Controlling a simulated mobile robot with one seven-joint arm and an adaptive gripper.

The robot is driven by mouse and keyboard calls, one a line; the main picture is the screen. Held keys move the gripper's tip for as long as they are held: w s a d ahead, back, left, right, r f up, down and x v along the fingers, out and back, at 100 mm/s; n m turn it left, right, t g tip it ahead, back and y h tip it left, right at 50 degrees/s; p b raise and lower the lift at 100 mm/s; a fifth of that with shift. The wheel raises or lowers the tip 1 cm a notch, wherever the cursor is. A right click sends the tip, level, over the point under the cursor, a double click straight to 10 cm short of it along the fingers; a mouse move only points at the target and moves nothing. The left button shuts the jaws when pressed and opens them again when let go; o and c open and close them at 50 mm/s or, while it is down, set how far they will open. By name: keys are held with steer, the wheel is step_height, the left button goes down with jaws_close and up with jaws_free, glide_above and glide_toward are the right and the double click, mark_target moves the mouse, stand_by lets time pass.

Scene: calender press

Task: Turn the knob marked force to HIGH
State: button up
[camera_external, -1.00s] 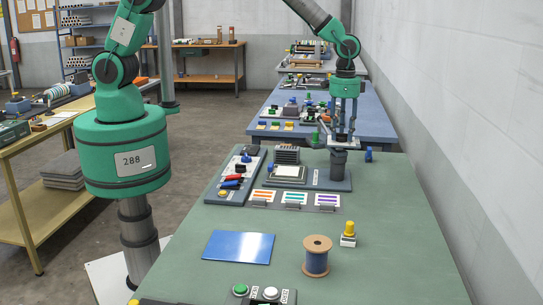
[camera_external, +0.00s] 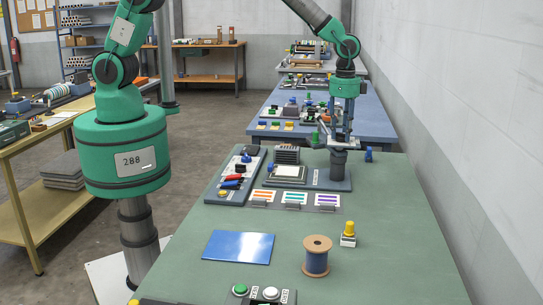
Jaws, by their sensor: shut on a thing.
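My gripper (camera_external: 338,146) points straight down over a dark grey round post (camera_external: 338,165) on the right end of a blue-grey base plate (camera_external: 313,180). It is shut on the top part of this post, which the fingers mostly hide. A left panel (camera_external: 235,177) carries red, blue and black controls and a yellow button. No word such as force or HIGH is readable at this size, so I cannot tell a knob's marking or setting.
Cards with coloured stripes (camera_external: 293,198) stand in front of the base plate. A blue sheet (camera_external: 238,247), a spool (camera_external: 316,256) and a yellow-topped piece (camera_external: 348,233) are on the green table (camera_external: 400,240). A small blue piece (camera_external: 369,154) stands right of the post.

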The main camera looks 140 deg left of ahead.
steer(key=m, duration=0.4)
steer(key=shift+m, duration=0.3)
stand_by(0.4)
steer(key=o, duration=1.2)
step_height(320, 180, up, 12)
